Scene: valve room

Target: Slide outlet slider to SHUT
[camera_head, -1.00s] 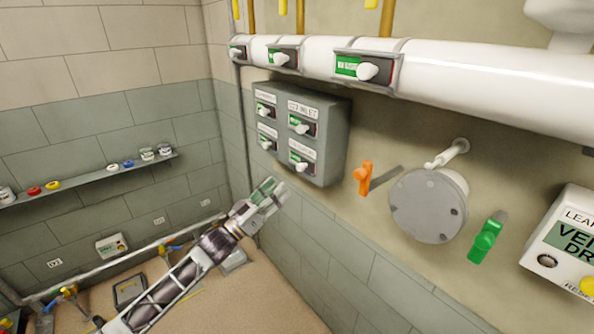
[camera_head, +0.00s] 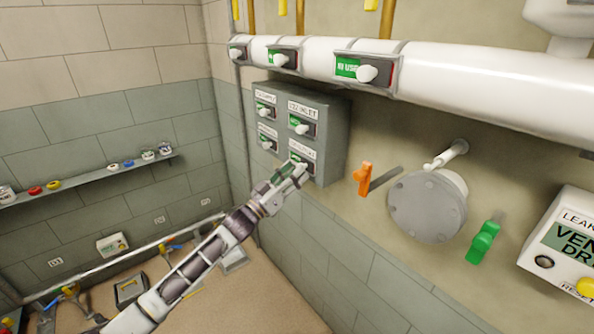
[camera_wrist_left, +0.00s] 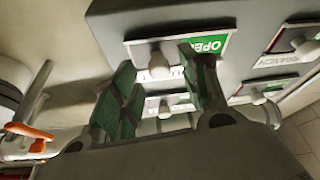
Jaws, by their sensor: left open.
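A grey wall box (camera_head: 333,135) carries several slider switches with white knobs and name labels. The upper right one (camera_head: 302,126) is labelled as an inlet and shows green. The lower right slider's label is too small to read and its knob is hidden by my gripper in the head view. In the left wrist view, a white slider knob (camera_wrist_left: 158,65) stands beside a green OPEN field (camera_wrist_left: 212,43). My left gripper (camera_head: 292,172) is open at the lower right slider; its green-padded fingers appear on either side of the knob. Contact cannot be told. My right gripper is not in view.
A white pipe (camera_head: 480,80) with more sliders runs above the box. To its right are an orange lever (camera_head: 362,179), a round grey flange (camera_head: 428,207) and a green lever (camera_head: 484,242). A leak panel (camera_head: 570,245) is at far right.

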